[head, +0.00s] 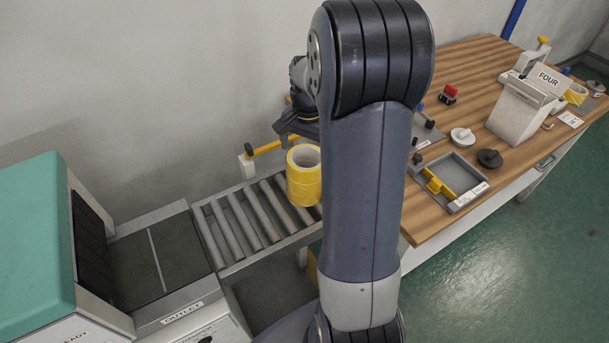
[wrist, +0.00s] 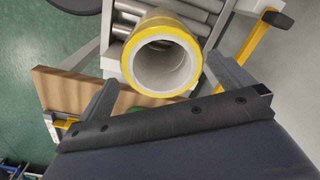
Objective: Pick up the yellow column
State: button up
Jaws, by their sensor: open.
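The yellow column (head: 304,178) is an upright stack of yellow tape rolls with a pale hollow core. It stands at the right end of the roller conveyor in the head view. In the wrist view, the yellow column (wrist: 193,40) shows its open round end between my fingers. My gripper (wrist: 160,70) is open, with one finger on each side of the column in the picture. I see gaps beside it and no clear contact. In the head view my arm hides most of the gripper.
The roller conveyor (head: 236,228) leads from the teal-topped machine (head: 35,240). A yellow bar (head: 277,147) stands behind the column. The wooden table (head: 465,130) at the right holds a grey tray (head: 452,180), a box marked FOUR (head: 520,110) and knobs.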

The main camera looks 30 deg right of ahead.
notch_tip(320, 180, down, 9)
jog(key=shift+w+f+p, duration=0.15)
jog(key=shift+p, duration=0.25)
jog(key=shift+c, duration=0.6)
jog(key=c, duration=0.9)
